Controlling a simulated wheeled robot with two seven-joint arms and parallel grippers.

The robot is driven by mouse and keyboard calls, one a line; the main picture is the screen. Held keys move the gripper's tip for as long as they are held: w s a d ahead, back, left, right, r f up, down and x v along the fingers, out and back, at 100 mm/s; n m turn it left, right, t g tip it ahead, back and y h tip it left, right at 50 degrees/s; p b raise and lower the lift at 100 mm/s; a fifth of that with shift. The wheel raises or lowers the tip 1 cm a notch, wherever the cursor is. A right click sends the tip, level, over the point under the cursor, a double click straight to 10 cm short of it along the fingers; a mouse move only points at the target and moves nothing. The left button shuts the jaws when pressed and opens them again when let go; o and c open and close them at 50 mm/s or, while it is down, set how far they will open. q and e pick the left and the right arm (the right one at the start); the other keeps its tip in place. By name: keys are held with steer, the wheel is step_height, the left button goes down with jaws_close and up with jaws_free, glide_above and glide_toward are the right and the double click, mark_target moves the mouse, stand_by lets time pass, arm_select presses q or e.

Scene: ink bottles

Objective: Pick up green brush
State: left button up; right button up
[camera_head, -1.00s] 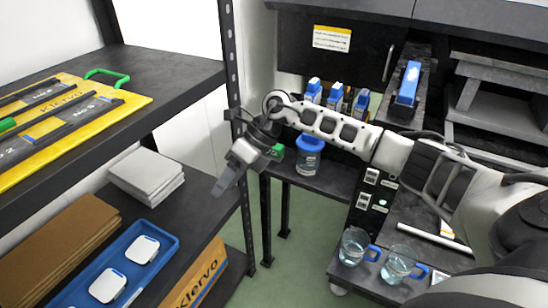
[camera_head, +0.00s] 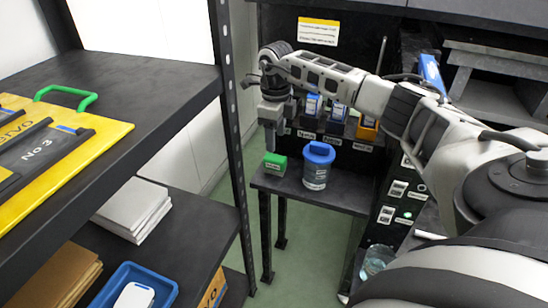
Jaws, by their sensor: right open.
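The green brush appears to be the small block with a bright green top and darker green sides (camera_head: 274,166). It lies at the left end of a small black table (camera_head: 322,194), beside a jar. My right gripper (camera_head: 270,146) points down just above the brush. It is open and holds nothing. I cannot tell whether its fingertips touch the brush. My left gripper is not in view.
Ink bottles (camera_head: 312,106) stand on the shelf behind. A black shelf post (camera_head: 226,120) is left of my gripper. A yellow board with a green handle (camera_head: 66,97) lies on the left shelf.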

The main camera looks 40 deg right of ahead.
mark_target(275, 157)
step_height(275, 157, down, 8)
steer(key=shift+a+r+b, duration=0.1)
steer(key=shift+r+b, duration=0.1)
steer(key=shift+b, duration=0.2)
steer(key=c, duration=1.1)
